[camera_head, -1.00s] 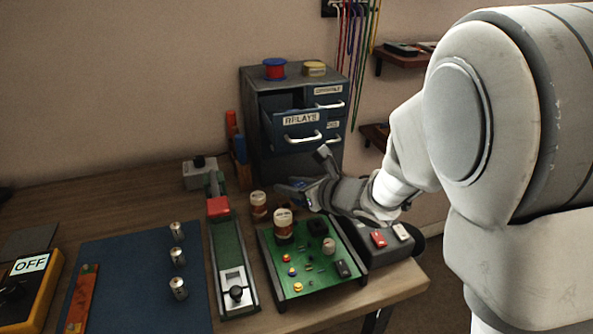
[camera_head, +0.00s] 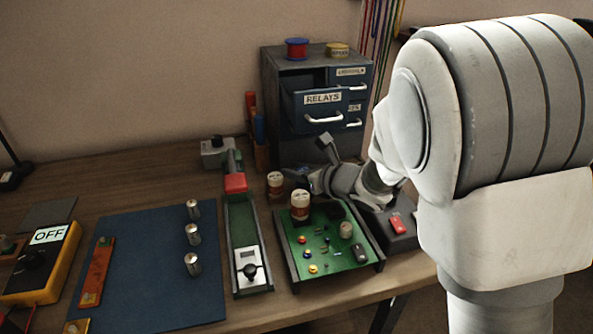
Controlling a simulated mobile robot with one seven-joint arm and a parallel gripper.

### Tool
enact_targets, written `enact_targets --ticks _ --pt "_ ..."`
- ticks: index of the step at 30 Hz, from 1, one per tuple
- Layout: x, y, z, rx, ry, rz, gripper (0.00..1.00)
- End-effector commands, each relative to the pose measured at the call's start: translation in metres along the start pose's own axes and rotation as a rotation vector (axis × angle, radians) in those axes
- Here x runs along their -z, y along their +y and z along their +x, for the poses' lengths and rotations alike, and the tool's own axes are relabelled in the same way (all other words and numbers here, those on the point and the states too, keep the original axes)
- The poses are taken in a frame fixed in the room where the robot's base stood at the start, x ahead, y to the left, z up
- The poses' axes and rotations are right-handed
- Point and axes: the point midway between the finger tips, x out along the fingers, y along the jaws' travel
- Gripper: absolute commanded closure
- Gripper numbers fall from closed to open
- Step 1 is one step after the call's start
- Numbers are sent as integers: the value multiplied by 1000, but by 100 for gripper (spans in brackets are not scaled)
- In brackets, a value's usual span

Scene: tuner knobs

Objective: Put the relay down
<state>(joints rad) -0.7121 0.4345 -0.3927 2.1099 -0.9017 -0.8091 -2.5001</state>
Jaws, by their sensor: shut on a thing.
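My gripper (camera_head: 300,176) reaches in from the right, above the back edge of the green circuit board (camera_head: 322,268) and in front of the drawer cabinet. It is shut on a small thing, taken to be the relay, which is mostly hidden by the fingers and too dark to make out. The open drawer labelled RELAYS (camera_head: 322,106) is behind and above my gripper. A cream and brown cylinder (camera_head: 300,205) stands on the board just below the gripper. A similar cylinder (camera_head: 275,183) stands behind the board, left of the gripper.
Left of the board is a long green-topped fixture (camera_head: 241,220) with a red block. A blue mat (camera_head: 155,275) holds several metal cylinders. A yellow meter reading OFF (camera_head: 45,265) stands far left. A dark box with a red switch (camera_head: 396,222) stands right of the board.

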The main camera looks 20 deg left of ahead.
Motion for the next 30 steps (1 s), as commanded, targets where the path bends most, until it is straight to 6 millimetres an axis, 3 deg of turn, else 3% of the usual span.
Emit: enact_targets --ticks 15,16,20,30 --pt "6 0 3 0 -1 0 100" --pt "7 0 3 0 0 0 58" --pt "7 0 3 0 0 0 35" --pt "6 0 2 0 1 0 33"
